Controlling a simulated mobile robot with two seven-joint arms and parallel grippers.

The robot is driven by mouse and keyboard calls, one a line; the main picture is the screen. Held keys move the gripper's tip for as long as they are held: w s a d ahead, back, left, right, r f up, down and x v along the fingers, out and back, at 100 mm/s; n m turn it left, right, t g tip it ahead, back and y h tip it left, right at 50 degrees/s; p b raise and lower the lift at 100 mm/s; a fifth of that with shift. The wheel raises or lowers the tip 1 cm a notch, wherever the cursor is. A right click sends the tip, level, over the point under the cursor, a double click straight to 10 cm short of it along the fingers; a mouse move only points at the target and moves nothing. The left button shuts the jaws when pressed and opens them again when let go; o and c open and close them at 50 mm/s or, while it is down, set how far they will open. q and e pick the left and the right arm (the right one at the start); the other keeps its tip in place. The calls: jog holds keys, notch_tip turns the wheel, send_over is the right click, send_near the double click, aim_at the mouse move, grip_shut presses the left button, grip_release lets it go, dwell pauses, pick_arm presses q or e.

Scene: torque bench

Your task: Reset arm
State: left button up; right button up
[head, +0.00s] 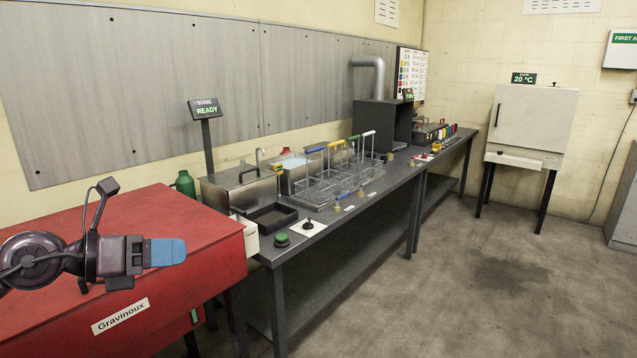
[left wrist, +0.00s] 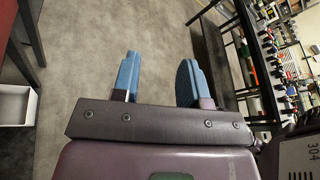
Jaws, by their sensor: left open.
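My left gripper (head: 168,252) is at the left of the head view, in front of and over the red cabinet labelled Gravinoux (head: 150,225). Its blue fingers point to the right. In the left wrist view the two blue fingers of my left gripper (left wrist: 160,80) stand apart with nothing between them, and bare floor shows behind them. My right gripper is in neither view.
A long dark bench (head: 345,215) runs along the wall with a sonic bath, wire baskets (head: 320,188), a green button (head: 282,240) and a fume hood (head: 378,120). A white oven (head: 530,118) stands at the back right. The floor (head: 470,270) right of the bench is clear.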

pick_arm(q)
jog(key=s+a+f+n+t+y+p, duration=0.2)
jog(key=s+a+f+n+t+y, duration=0.15)
jog(key=f+n, duration=0.85)
jog(key=s+a+f+n+t+y+p, duration=0.2)
jog(key=s+f+n+t+y, duration=0.3)
jog(key=n, duration=1.3)
jog(key=s+f+n+g+y+p, duration=0.1)
jog(key=s+f+n+g+y, duration=0.1)
jog(key=s+f+n, duration=0.3)
jog(key=s+d+f+n+g+y+p, duration=0.1)
jog(key=s+f+n+g, duration=0.3)
jog(key=s+f, duration=0.7)
jog(key=s+n+p, duration=0.1)
jog(key=s, duration=0.5)
jog(key=shift+s+d+f+n+y, duration=0.15)
jog(key=shift+f+n+y, duration=0.1)
jog(key=shift+n+y, duration=0.1)
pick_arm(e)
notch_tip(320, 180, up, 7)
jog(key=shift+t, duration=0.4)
